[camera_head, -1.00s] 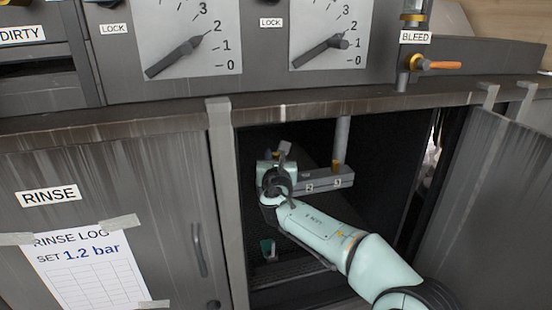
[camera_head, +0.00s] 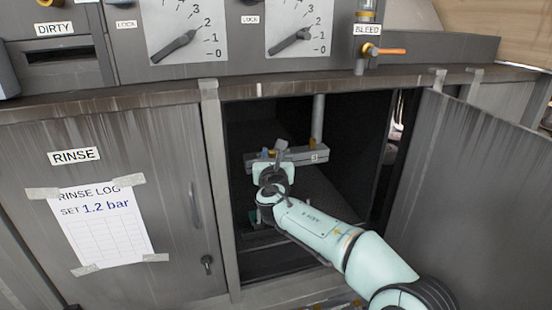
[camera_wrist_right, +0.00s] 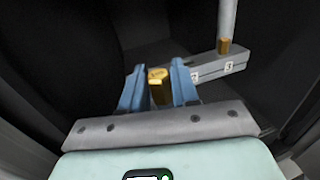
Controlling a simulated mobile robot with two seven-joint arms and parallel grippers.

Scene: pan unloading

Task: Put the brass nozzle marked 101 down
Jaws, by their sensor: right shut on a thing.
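My right gripper (camera_head: 268,154) reaches into the open cabinet. In the right wrist view its two blue fingers (camera_wrist_right: 157,78) are shut on a brass nozzle (camera_wrist_right: 158,88), whose round top faces the camera. I cannot read a mark on the nozzle. A grey block (camera_head: 311,158) with number labels lies just beyond the fingers; it also shows in the right wrist view (camera_wrist_right: 210,68), where a 3 is legible. I cannot tell whether the held nozzle touches the block. My left gripper is not in view.
A vertical pipe (camera_head: 318,118) with a brass piece (camera_wrist_right: 224,46) at its foot stands at the block's right end. The cabinet's open door (camera_head: 480,190) is at the right. The closed RINSE door (camera_head: 165,165) is at the left. The counter edge (camera_head: 120,98) runs above the opening.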

